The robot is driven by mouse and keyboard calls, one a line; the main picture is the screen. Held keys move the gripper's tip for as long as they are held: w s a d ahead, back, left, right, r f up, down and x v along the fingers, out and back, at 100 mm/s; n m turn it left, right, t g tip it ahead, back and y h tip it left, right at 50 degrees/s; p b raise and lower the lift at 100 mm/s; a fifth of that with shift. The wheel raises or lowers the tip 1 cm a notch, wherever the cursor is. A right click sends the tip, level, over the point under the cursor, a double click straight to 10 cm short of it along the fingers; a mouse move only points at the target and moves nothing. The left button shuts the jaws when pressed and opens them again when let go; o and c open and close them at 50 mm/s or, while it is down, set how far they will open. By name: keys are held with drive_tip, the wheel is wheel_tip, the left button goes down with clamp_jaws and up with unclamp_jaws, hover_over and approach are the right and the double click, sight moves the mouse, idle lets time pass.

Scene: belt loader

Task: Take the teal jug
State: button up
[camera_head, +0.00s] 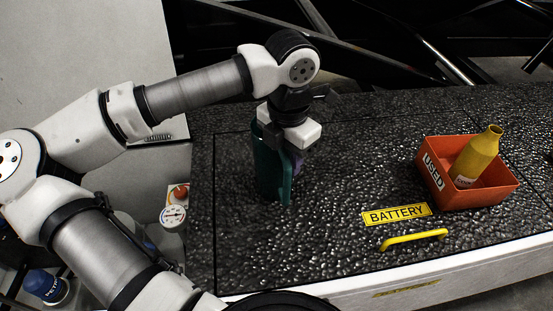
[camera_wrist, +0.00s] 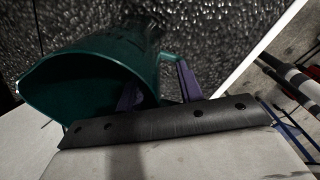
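The teal jug (camera_head: 268,165) stands upright on the dark, bumpy belt loader surface, at the left part of it. In the wrist view the jug (camera_wrist: 85,65) shows its wide open mouth on the left and its handle (camera_wrist: 172,58) toward the right. My gripper (camera_head: 290,160) points down at the jug from above. In the wrist view its two purple fingers (camera_wrist: 158,88) are apart, one over the jug's mouth and one beside the handle. The jug's wall and handle lie between them. Firm contact is not visible.
A red bin (camera_head: 467,197) marked USED holds a yellow bottle (camera_head: 477,155) at the right. A yellow BATTERY label (camera_head: 396,214) and a yellow handle (camera_head: 413,239) lie near the front edge. Dark metal bars cross behind. A gauge (camera_head: 173,216) sits beyond the left edge.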

clamp_jaws()
idle(1.4)
